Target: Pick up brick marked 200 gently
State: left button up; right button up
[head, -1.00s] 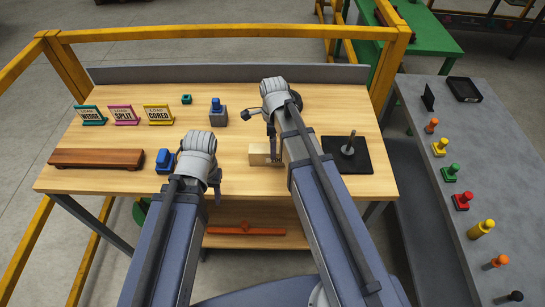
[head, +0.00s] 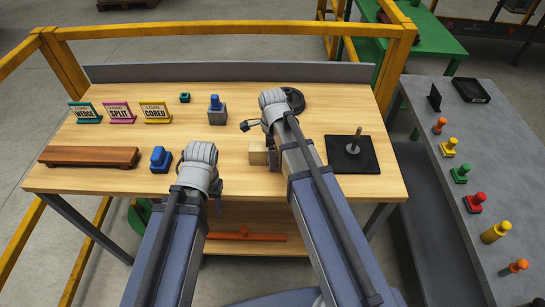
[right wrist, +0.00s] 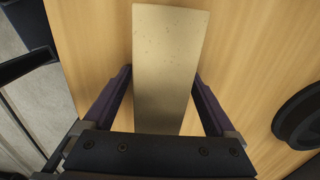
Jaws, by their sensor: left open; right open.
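A plain beige brick (head: 258,153) sits on the wooden table, partly hidden by my right gripper (head: 272,156). In the right wrist view the brick (right wrist: 168,60) lies between the two open fingers of my right gripper (right wrist: 163,98), with one finger along each side. I cannot tell whether they touch it. No number can be read on the brick. My left gripper (head: 215,200) is open and empty over the table's front edge, mostly hidden by its own wrist.
A black plate with an upright peg (head: 350,152) lies right of the brick. A black ring (head: 294,99) lies behind my right wrist. A blue block (head: 160,159), a brown board (head: 88,157) and three signs (head: 120,112) are at left. A grey bench (head: 440,180) stands at right.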

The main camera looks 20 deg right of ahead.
jog(key=c, duration=1.3)
jog(key=shift+r, duration=0.15)
jog(key=shift+c, duration=0.2)
notch_tip(320, 180, up, 10)
jog(key=p, duration=1)
